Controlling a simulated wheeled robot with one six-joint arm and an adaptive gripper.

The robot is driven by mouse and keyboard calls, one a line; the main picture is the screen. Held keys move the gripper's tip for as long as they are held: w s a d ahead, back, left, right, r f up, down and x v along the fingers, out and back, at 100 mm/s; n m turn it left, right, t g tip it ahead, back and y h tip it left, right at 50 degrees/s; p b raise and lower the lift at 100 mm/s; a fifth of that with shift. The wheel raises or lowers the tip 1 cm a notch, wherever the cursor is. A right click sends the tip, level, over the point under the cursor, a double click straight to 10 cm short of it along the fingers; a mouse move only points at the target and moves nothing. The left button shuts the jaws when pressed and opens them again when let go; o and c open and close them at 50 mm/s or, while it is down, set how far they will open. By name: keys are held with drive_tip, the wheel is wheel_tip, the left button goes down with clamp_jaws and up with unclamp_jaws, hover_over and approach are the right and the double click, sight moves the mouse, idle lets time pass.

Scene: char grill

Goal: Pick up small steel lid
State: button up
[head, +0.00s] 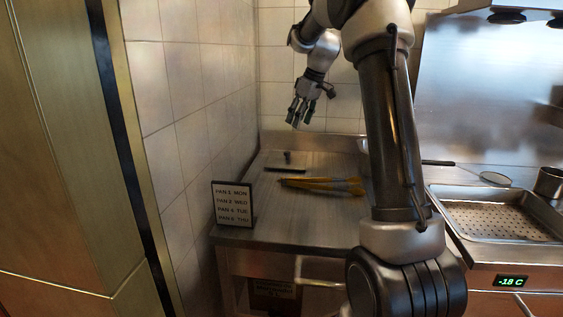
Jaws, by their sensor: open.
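The small steel lid (285,168) lies flat at the back left of the steel counter, with a small dark upright knob on top. My gripper (297,122) hangs above and slightly right of the lid's knob, fingers pointing down, open and empty. A clear gap shows between the fingertips and the lid. The lid's surface looks dark and thin from here, and no part of it is covered by my gripper.
Yellow-handled tongs or utensils (322,185) lie just in front of the lid. A black sign (233,204) stands at the counter's front left corner. Tiled walls close in the left and back. A perforated steel pan (498,219) and a skimmer (494,179) are right of my arm.

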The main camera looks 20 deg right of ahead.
drive_tip(key=n, duration=0.2)
approach(288, 152)
drive_tip(key=f, duration=0.1)
drive_tip(key=shift+y, duration=0.4)
drive_tip(key=f, duration=0.1)
drive_tip(key=w+f, duration=0.2)
drive_tip(key=shift+f, duration=0.3)
drive_tip(key=x, duration=0.5)
drive_tip(key=shift+s+a+f, duration=0.1)
drive_tip(key=shift+s+a, duration=0.05)
clamp_jaws()
